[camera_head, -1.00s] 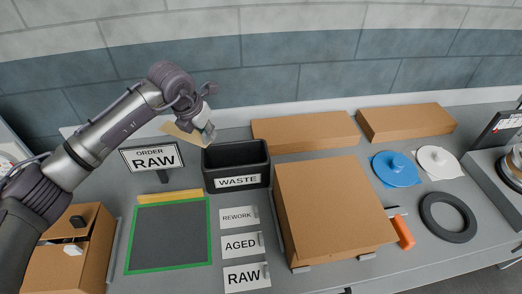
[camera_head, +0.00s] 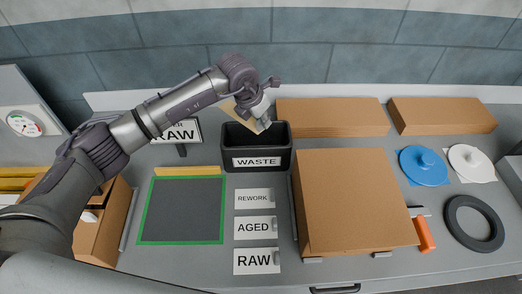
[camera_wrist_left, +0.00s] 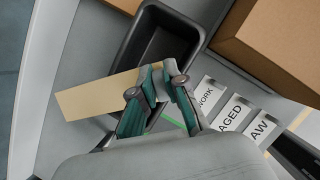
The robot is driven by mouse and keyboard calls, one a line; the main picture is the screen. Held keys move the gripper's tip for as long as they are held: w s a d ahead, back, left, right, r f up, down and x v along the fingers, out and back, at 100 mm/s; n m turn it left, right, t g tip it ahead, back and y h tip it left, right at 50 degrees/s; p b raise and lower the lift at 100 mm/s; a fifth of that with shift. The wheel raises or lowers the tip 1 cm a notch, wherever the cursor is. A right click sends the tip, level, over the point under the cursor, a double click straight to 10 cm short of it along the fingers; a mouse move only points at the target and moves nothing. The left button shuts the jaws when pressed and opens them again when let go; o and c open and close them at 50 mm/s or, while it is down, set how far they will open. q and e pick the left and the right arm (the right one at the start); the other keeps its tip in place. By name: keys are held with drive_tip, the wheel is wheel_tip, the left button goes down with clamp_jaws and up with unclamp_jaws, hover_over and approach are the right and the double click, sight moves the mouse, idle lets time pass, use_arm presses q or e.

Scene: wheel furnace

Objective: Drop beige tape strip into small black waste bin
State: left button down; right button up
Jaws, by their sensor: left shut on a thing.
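The small black waste bin (camera_head: 284,158), labelled WASTE, stands at the back of the bench. It also shows in the left wrist view (camera_wrist_left: 148,42), with its inside empty where visible. My left gripper (camera_head: 263,120) is over the bin's opening in the head view. It is shut on the beige tape strip (camera_wrist_left: 88,98), which sticks out to the left of the fingers (camera_wrist_left: 164,84) in the left wrist view. Part of the strip (camera_head: 231,109) shows beside the gripper in the head view, still held. My right gripper is not in view.
An ORDER RAW sign (camera_head: 182,132) stands left of the bin, partly hidden by my arm. A large cardboard box (camera_head: 352,200) is at the bin's right, with flat boxes (camera_head: 330,117) behind. REWORK, AGED and RAW labels (camera_head: 256,228) lie in front, beside a green-edged dark mat (camera_head: 182,210).

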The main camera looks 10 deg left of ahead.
use_arm(q)
drive_tip(key=shift+f, duration=0.25)
drive_tip(key=c, duration=1.1)
unclamp_jaws()
drive_tip(key=shift+s+r, duration=0.1)
drive_tip(key=v, duration=1.1)
drive_tip(key=shift+s+a+r, duration=0.15)
drive_tip(key=shift+s+r, duration=0.05)
drive_tip(key=shift+r, duration=0.15)
